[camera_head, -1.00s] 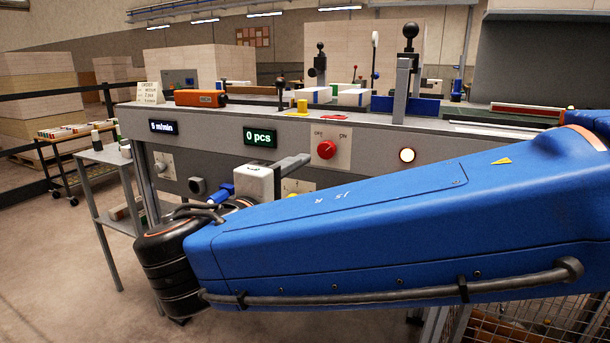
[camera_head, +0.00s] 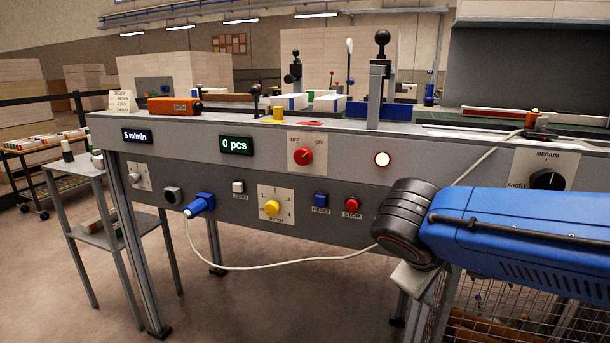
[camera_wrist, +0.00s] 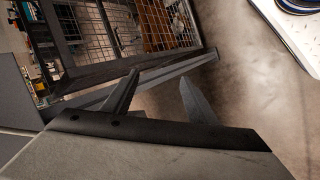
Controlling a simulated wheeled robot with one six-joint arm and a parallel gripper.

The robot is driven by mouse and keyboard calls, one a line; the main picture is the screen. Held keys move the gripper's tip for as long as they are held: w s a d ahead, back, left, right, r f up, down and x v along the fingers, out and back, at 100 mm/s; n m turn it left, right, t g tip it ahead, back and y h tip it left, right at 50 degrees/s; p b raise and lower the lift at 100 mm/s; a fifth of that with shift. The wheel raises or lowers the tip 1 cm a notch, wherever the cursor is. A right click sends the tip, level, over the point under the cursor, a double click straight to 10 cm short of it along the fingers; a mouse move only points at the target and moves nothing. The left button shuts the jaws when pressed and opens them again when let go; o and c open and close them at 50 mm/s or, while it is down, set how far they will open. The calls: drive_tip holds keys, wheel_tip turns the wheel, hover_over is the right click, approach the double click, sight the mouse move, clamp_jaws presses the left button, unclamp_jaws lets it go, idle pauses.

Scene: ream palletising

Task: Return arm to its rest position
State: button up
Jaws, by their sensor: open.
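My gripper shows in the wrist view (camera_wrist: 158,96), its two dark fingers apart with nothing between them. In the head view my blue arm (camera_head: 520,232) reaches in from the right and ends in a black ribbed wrist joint. Only a small pale part of the hand shows below that joint, in front of the machine's lower right; its fingers cannot be made out there. In the wrist view the fingers are above a dark frame and wire mesh (camera_wrist: 85,40), with bare floor to the right.
The machine panel (camera_head: 330,172) carries a red knob (camera_head: 303,156), a yellow knob (camera_head: 271,208) and buttons. A blue plug (camera_head: 201,204) with a white cable (camera_head: 300,265) is at the panel's lower left. A grey side table (camera_head: 75,168) stands left. Floor before the machine is clear.

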drive_tip(key=s+d+f+m+y, duration=0.3)
drive_tip(key=s+f+m+y, duration=0.2)
drive_tip(key=s, duration=0.5)
drive_tip(key=shift+d+f+m+y, duration=0.15)
drive_tip(key=shift+f+m+y, duration=0.25)
drive_tip(key=shift+f+m, duration=0.95)
drive_tip(key=shift+f+n, duration=0.2)
drive_tip(key=shift+n, duration=0.05)
idle(0.4)
